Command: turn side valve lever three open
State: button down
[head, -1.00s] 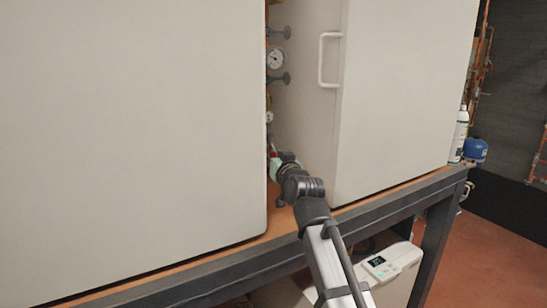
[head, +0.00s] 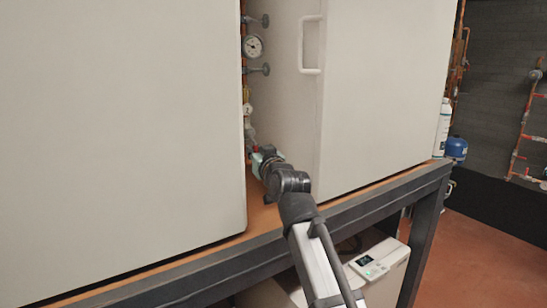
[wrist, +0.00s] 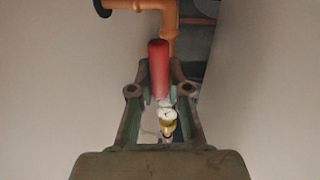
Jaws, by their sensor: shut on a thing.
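A red valve lever (wrist: 158,66) stands upright in the middle of the wrist view, below an orange copper pipe (wrist: 172,22). My gripper (wrist: 160,75) has its fingers on both sides of the lever and is shut on it. In the head view my gripper (head: 258,162) reaches into the narrow gap between two big white cabinets. The lever is mostly hidden by my gripper there, and its exact angle cannot be told. A small white-faced gauge with a brass fitting (wrist: 168,118) shows between the fingers.
The left white cabinet (head: 120,120) and the right white cabinet (head: 385,100), with a white handle (head: 310,45), leave little side room. A pressure gauge (head: 253,46) is above in the gap. A dark table edge (head: 390,190) runs in front. A white bottle (head: 442,128) stands at right.

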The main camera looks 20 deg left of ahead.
jog(key=shift+w+r, duration=0.1)
jog(key=c, duration=1.1)
grip_release()
jog(key=v, duration=1.2)
jog(key=c, duration=0.3)
jog(key=shift+c, duration=0.2)
